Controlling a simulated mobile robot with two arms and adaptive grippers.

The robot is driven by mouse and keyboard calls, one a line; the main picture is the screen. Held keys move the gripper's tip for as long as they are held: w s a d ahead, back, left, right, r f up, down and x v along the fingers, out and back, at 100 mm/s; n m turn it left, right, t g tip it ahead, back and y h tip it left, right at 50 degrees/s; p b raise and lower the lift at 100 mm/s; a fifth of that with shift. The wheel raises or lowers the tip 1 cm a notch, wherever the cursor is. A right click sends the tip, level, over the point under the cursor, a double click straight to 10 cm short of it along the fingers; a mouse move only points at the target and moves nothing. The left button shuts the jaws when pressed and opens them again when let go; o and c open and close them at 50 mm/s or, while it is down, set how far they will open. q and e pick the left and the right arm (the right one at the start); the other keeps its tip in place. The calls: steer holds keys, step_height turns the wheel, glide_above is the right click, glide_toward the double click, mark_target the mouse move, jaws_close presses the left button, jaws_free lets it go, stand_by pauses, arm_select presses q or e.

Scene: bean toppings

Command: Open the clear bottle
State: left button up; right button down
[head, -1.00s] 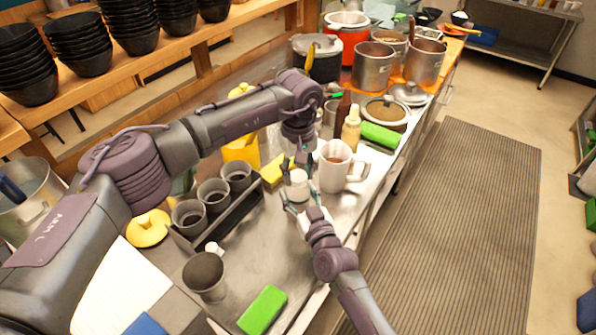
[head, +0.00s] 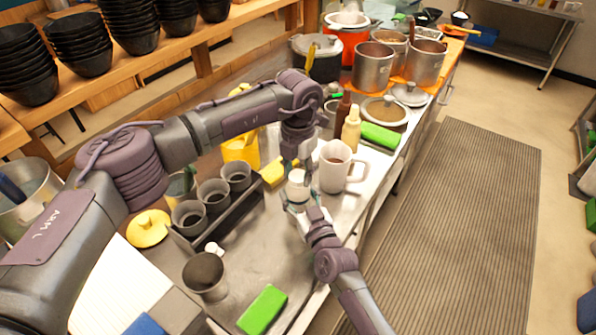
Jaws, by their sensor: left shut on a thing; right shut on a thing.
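The clear bottle (head: 298,194) with its white cap (head: 297,176) is upright above the steel counter, in the middle of the head view. My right gripper (head: 301,207) comes from the front and is shut around the bottle's lower body. My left gripper (head: 298,168) points down from above and is shut on the white cap. The fingers hide part of the bottle, and whether the cap has come loose cannot be told.
A rack of grey cups (head: 214,228) is to the left, with a metal cup (head: 205,275) and a green sponge (head: 263,309) in front. Sauce bottles (head: 351,128) and pots (head: 373,67) stand behind.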

arm_select(q)
steer(key=n, duration=0.6)
steer(key=shift+n, duration=0.4)
arm_select(e)
steer(key=shift+f, duration=0.15)
arm_select(q)
steer(key=n, duration=1)
steer(key=shift+n, duration=0.3)
steer(key=n, duration=0.4)
steer(key=shift+r, duration=0.15)
steer(key=shift+r, duration=1)
